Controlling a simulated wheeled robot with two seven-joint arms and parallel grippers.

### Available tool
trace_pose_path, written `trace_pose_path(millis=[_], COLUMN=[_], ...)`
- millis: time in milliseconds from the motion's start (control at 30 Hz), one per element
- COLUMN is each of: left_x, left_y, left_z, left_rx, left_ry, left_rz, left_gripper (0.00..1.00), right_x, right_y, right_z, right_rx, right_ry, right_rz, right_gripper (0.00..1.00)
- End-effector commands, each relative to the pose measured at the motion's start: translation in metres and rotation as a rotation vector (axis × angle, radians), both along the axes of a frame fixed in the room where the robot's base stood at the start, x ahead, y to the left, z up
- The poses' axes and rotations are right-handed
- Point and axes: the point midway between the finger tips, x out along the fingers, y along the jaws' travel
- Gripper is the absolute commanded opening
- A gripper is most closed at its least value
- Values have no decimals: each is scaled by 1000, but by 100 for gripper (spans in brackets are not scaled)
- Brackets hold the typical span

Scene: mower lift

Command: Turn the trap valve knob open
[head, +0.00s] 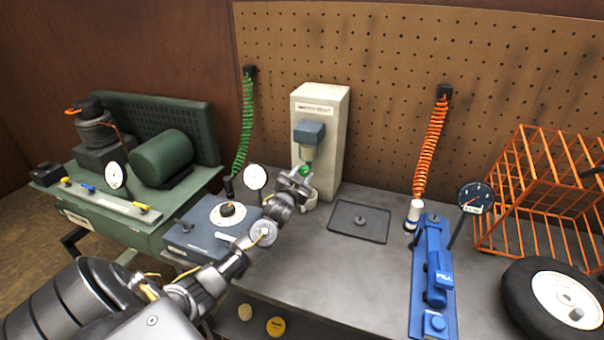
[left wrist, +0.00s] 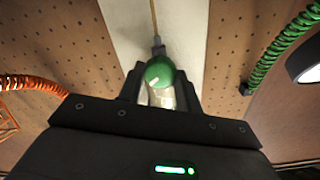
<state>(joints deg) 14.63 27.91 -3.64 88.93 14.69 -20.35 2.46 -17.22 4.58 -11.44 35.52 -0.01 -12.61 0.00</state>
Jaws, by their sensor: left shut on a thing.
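The green trap valve knob (head: 306,169) is below the blue-grey block on the front of a pale upright housing (head: 326,125). In the left wrist view the round green knob (left wrist: 158,72) with a small pale mark sits between my fingertips, below a thin stem. My left gripper (head: 301,177) reaches in from the lower left and is shut on this knob; its fingers (left wrist: 160,88) are on either side of it. The gripper hides part of the knob and of the clear cup under it. My right gripper is not in view.
A blue-grey box with a dial (head: 228,212) and a round gauge (head: 255,177) stand close to my left arm. A flat dark tray (head: 359,222) lies right of the housing. A blue tool (head: 433,275), tire (head: 558,300) and orange cage (head: 540,190) occupy the right side.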

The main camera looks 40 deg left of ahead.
Motion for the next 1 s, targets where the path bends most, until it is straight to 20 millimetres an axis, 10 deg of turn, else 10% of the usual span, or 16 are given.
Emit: trace_pose_path(millis=[1000], left_x=[0], left_y=[-1], left_z=[-2], left_rx=[-818], left_ry=[-279], left_rz=[0], left_gripper=[12], right_x=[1], right_y=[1], right_z=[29], right_rx=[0], right_ry=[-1], right_rz=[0], right_gripper=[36])
